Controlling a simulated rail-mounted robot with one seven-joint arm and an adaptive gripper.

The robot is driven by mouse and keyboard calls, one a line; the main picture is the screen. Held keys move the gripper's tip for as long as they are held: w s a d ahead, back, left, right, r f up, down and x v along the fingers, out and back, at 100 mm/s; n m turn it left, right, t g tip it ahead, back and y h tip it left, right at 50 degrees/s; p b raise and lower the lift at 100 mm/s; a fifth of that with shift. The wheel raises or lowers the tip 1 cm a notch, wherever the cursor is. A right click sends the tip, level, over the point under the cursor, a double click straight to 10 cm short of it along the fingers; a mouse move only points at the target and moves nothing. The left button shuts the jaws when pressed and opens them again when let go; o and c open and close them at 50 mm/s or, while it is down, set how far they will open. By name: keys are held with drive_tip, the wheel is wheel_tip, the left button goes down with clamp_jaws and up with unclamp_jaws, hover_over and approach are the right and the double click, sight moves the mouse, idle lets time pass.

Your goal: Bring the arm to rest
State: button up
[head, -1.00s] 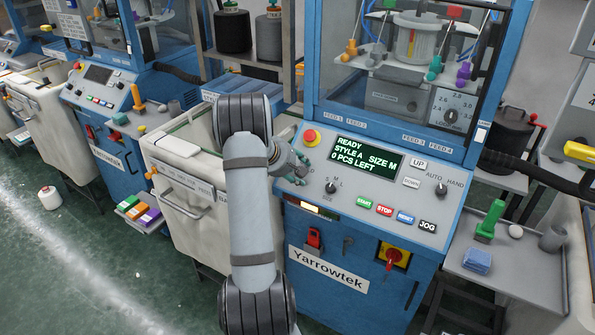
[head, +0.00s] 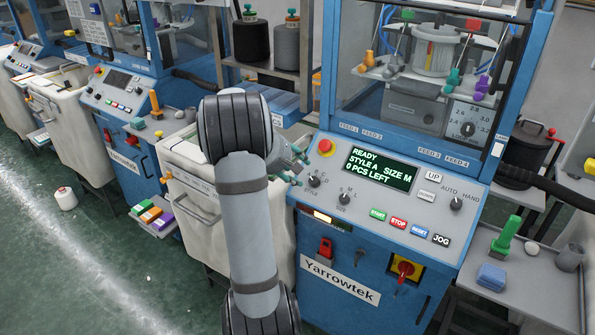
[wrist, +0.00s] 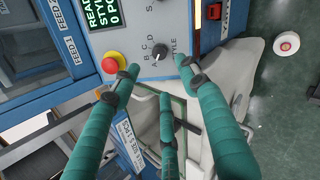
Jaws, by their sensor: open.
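My arm rises in front of the blue knitting machine in the head view, and my gripper (head: 292,166) hangs near the left edge of its control panel (head: 405,222), partly hidden behind my own wrist. In the wrist view the green fingers of my gripper (wrist: 158,85) are spread apart with nothing between them. Past the fingertips lie the style knob (wrist: 159,53) and the red stop button (wrist: 113,62). I cannot tell from the views how far the fingertips are from the panel. The screen (head: 380,169) reads READY, STYLE A, SIZE M, 0 PCS LEFT.
A white bin (head: 195,200) stands left of the machine, close under my gripper. A side shelf (head: 520,285) with a green tool (head: 506,236) is at the right. The left aisle is mostly open.

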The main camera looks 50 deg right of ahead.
sight(313, 180)
drive_tip(key=shift+d+f, duration=0.1)
drive_tip(key=x, duration=1.2)
